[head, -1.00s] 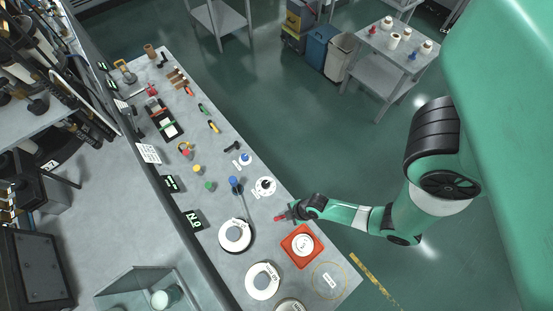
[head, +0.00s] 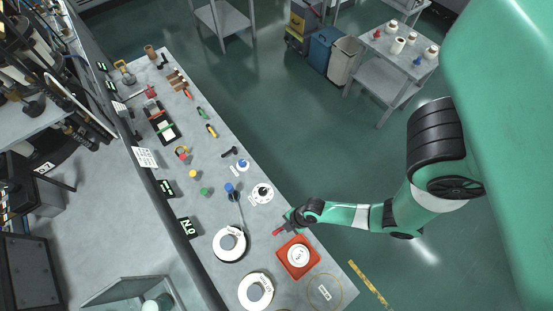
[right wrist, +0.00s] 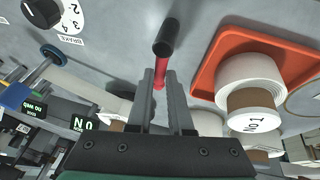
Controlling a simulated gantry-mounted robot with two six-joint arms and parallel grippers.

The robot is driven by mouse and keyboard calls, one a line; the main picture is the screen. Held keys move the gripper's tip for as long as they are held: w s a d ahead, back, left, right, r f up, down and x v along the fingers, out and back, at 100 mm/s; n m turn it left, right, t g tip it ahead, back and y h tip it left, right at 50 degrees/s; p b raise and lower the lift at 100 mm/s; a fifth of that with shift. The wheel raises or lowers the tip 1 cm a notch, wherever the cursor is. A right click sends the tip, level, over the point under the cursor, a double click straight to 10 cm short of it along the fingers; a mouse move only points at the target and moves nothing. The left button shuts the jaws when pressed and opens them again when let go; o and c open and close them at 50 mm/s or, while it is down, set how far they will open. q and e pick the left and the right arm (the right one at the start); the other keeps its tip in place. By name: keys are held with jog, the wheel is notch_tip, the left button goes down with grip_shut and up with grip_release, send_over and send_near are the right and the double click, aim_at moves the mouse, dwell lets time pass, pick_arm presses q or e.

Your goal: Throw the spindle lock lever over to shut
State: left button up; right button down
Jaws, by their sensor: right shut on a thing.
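The spindle lock lever appears to be the red rod with a black end (right wrist: 163,45) that stands up between my fingertips in the right wrist view. Its red part (head: 279,232) shows at my fingertips in the head view. My right gripper (right wrist: 162,88) is shut on this lever; in the head view the gripper (head: 288,224) is at the bench's right edge, just above the red-orange tray. The lever's pivot is hidden. My left gripper is in neither view.
The red-orange tray (head: 284,266) holds a white roll (right wrist: 250,78) close to my gripper. A numbered brake dial (head: 262,193) and a blue-ended rod (head: 230,188) are nearby. White rolls (head: 221,254) stand to the left. Open floor (head: 290,120) lies beyond the bench edge.

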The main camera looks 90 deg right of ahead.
jog(key=c, duration=0.8)
grip_release()
jog(key=shift+c, duration=0.2)
jog(key=p+v, duration=0.5)
jog(key=v, duration=0.6)
jog(key=shift+r+p, duration=0.3)
jog(key=shift+p, duration=0.05)
jog(key=shift+s+f, duration=0.1)
